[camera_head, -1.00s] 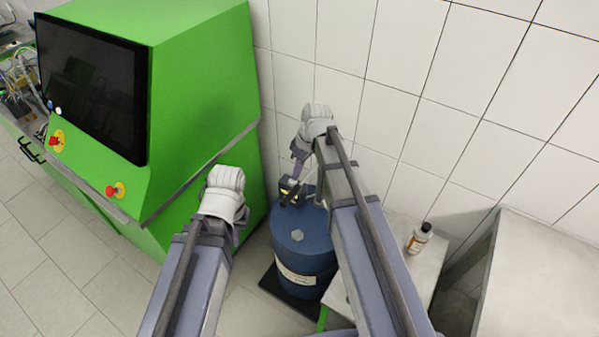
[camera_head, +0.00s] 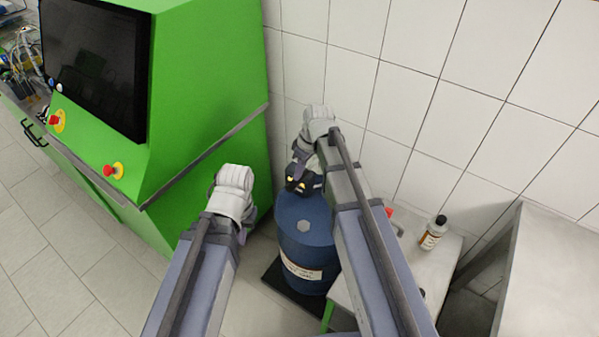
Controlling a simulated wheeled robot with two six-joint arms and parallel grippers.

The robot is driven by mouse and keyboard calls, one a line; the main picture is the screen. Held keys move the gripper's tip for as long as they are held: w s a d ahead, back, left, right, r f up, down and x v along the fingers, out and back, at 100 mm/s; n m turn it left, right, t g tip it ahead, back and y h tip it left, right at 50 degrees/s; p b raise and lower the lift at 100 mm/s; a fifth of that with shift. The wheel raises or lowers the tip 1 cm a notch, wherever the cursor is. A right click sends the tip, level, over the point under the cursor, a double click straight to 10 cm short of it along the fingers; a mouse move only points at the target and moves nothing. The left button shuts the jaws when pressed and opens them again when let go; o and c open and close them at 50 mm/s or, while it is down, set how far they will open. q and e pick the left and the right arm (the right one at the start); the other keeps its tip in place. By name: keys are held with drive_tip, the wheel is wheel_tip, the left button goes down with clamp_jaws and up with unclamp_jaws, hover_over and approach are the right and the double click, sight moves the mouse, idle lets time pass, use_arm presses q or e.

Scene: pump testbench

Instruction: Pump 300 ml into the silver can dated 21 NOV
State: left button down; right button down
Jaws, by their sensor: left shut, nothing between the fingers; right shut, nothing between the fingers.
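A blue drum (camera_head: 304,235) with a white label stands on a dark base between the green machine and a small table. A black and yellow device (camera_head: 303,180), perhaps the pump head, sits at the drum's top. My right gripper (camera_head: 303,153) is shut and empty, just above or behind this device; I cannot tell whether they touch. Its fingertips are mostly hidden. My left arm ends in a white wrist left of the drum, and its gripper is hidden behind that wrist. I see no silver can and no 21 NOV date.
A green machine (camera_head: 200,95) with a dark screen (camera_head: 95,62) and red buttons stands at left. A small white table (camera_head: 440,265) at right holds a black-capped bottle (camera_head: 433,233) with an orange label. A grey bench (camera_head: 560,265) is at far right. The tiled wall closes the back.

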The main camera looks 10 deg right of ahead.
sight(298, 184)
drive_tip(key=shift+f, duration=0.1)
drive_tip(key=shift+t+h, duration=0.7)
drive_tip(key=f+b, duration=0.3)
drive_tip(key=s+f+b, duration=0.1)
drive_tip(key=f+b, duration=0.1)
drive_tip(key=shift+a+f+b, duration=0.3)
drive_tip(key=shift+a, duration=0.05)
wheel_tip(298, 184, down, 8)
drive_tip(key=t+h+b, duration=0.2)
drive_tip(key=b, duration=0.8)
drive_tip(key=shift+w+d+n, duration=0.25)
drive_tip(key=shift+d+n, duration=0.05)
drive_tip(key=shift+f, duration=0.1)
